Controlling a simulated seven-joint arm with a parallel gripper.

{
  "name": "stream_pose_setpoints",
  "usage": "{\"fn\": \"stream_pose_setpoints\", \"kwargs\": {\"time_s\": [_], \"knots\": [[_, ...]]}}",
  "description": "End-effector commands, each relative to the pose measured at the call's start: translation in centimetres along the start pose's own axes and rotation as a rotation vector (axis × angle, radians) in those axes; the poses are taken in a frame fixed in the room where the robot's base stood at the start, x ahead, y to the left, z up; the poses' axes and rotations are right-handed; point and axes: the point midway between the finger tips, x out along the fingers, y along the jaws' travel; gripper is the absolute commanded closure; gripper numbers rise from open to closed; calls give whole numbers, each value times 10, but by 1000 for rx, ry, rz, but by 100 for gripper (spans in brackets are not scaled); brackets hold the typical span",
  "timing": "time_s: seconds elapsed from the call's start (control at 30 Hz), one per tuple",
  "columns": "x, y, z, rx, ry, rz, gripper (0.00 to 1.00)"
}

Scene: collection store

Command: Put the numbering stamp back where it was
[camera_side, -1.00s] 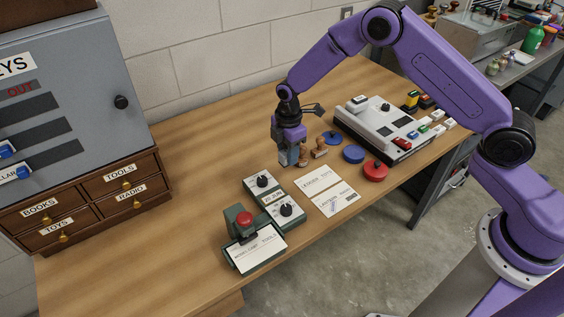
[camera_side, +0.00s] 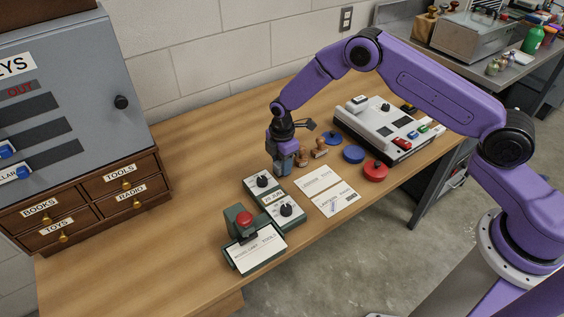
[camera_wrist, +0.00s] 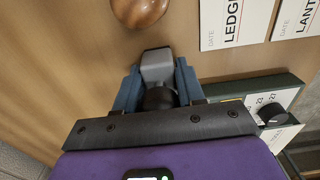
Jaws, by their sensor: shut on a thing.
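My gripper (camera_side: 282,164) points down over the wooden table, between the wooden-handled stamps and the dial blocks. In the wrist view my gripper (camera_wrist: 158,92) has its blue fingers shut on a grey metal piece with a round black part, which appears to be the numbering stamp (camera_wrist: 157,65). In the side view the fingers mostly hide it. I cannot tell whether its lower end touches the table. Two wooden-handled stamps (camera_side: 320,149) stand just right of my gripper. One brown wooden knob (camera_wrist: 139,10) shows ahead of the fingers in the wrist view.
Dial blocks with black knobs (camera_side: 285,210) lie close in front. White cards (camera_side: 318,180) lie to the right, with blue (camera_side: 353,154) and red (camera_side: 375,171) round pads beyond. A green press (camera_side: 236,226) stands at the front, a grey-white machine (camera_side: 378,130) behind.

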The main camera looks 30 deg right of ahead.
Motion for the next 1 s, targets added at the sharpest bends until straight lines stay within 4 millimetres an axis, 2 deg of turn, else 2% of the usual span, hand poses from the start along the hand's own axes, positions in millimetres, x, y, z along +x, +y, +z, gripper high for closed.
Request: {"fn": "stream_pose_setpoints", "kwargs": {"time_s": [0.03, 0.07, 0.13, 0.43, 0.57, 0.67, 1.0], "knots": [[2, 0, 0, 0, 0, 0, 83], [2, 0, 0, 0, 0, -1, 58], [2, 0, 0, 0, 0, 0, 36], [1, 0, 0, 0, 0, 0, 36], [-7, 0, 0, 0, 0, 1, 36], [-20, 1, 0, 0, 1, 3, 36], [-86, 1, 0, 0, 1, 3, 36]]}}
